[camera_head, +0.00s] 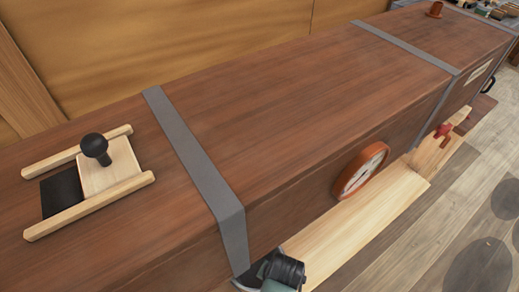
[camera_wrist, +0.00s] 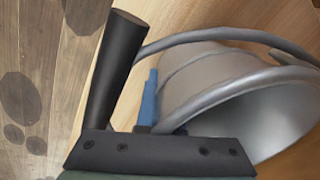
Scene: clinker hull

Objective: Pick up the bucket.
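The bucket (camera_wrist: 200,80) is grey metal and fills the right of the wrist view, tilted in the picture with its wide mouth toward the lower right. Its curved grey handle (camera_wrist: 215,37) arcs above it. My gripper (camera_wrist: 138,60) is close beside the bucket, with a dark finger at left and a blue piece next to the bucket wall. The black gripper body hides the bucket's lower left part. Whether the fingers hold anything is unclear. In the head view my gripper (camera_head: 280,270) shows at the bottom edge; I cannot make out the bucket there.
A long brown wooden chest (camera_head: 290,100) with grey straps fills the head view. A sliding wooden piece with a black knob (camera_head: 95,147) lies on top. An orange-rimmed clock (camera_head: 361,170) is on its side, above a pale plank (camera_head: 350,225). A red clamp (camera_head: 443,131) is further right. Floor is clear at right.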

